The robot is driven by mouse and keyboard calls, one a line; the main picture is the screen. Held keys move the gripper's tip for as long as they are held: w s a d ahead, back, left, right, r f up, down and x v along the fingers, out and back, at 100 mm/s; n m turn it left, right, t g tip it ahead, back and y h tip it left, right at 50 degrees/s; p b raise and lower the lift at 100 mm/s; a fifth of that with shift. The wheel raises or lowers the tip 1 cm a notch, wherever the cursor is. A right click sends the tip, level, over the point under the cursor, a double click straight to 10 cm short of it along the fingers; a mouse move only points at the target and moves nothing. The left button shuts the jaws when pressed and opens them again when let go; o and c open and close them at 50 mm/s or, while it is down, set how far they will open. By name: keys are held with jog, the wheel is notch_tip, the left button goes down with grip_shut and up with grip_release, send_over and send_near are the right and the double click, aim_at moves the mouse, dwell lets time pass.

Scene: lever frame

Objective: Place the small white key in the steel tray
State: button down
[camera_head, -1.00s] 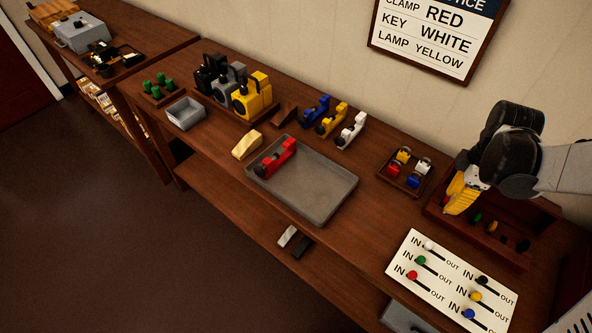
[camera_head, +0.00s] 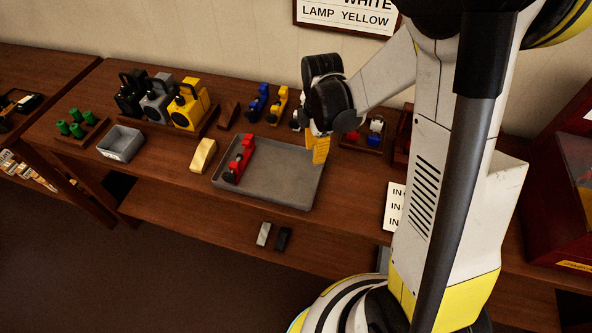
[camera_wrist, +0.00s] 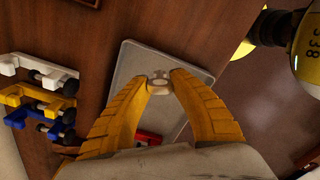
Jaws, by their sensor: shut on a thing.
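The steel tray (camera_head: 268,188) is a shallow grey tray on the bench in the head view, with a red clamp (camera_head: 240,160) at its left side. My gripper (camera_head: 320,158) is over the tray's right end. In the wrist view, its yellow fingertips (camera_wrist: 160,83) are shut on the small white key (camera_wrist: 160,85), held above the tray (camera_wrist: 132,66). Only part of the key shows between the fingers, and in the head view it is hidden. The tray's red clamp shows in part between the fingers in the wrist view.
Blue (camera_head: 257,103) and yellow (camera_head: 278,106) clamps stand behind the tray. The white clamp (camera_wrist: 40,72) shows in the wrist view. A brass-coloured block (camera_head: 203,156) and a small grey bin (camera_head: 120,144) are left of the tray. The tray's middle is clear.

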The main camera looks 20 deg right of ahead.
jog(key=a+f, duration=0.1)
jog(key=a, duration=0.2)
jog(key=a+f+b, duration=0.1)
jog(key=shift+w+a+f, duration=0.15)
jog(key=shift+w+f, duration=0.2)
notch_tip(320, 180, down, 4)
jog(key=shift+b, duration=0.7)
jog(key=shift+r, duration=0.1)
jog(key=c, duration=1.6)
grip_release()
jog(key=shift+f, duration=0.2)
jog(key=o, duration=0.4)
jog(key=shift+r, duration=0.1)
jog(key=shift+r, duration=0.1)
